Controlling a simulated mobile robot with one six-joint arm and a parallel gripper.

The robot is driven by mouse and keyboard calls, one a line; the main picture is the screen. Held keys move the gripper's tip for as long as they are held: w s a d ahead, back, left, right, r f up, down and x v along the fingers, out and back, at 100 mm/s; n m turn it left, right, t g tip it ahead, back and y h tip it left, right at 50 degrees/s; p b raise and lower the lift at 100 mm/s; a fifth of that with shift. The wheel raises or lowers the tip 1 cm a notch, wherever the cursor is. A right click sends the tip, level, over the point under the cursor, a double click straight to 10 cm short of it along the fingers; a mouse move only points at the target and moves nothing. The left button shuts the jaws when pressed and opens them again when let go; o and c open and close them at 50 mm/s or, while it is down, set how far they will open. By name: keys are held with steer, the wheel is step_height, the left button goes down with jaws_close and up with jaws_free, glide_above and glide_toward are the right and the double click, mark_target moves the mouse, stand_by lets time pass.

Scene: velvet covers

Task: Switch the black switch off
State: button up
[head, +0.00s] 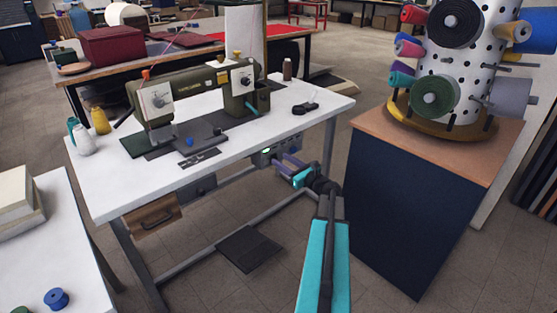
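A grey control box (276,154) with a small lit green spot hangs under the front edge of the white sewing table (300,124). The black switch is too small to make out; dark detail shows on the box face.
An olive sewing machine (195,90) stands on the table, with a black item (305,107) to its right. A dark blue cabinet (405,205) with a thread-spool rack (470,75) stands close on the right. A foot pedal (248,248) lies on the floor below.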

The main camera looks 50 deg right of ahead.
steer(key=shift+w+d, duration=0.15)
steer(key=shift+w, duration=1.2)
jaws_close()
steer(key=shift+f, duration=0.1)
steer(key=shift+f+t+b, duration=0.2)
steer(key=shift+t+b, duration=0.1)
steer(key=shift+b, duration=0.8)
steer(key=t+b, duration=0.1)
steer(key=b, duration=0.1)
steer(key=t+b, duration=0.1)
steer(key=b, duration=0.1)
steer(key=shift+s+f+b, duration=0.2)
steer(key=shift+b, duration=0.1)
jaws_free()
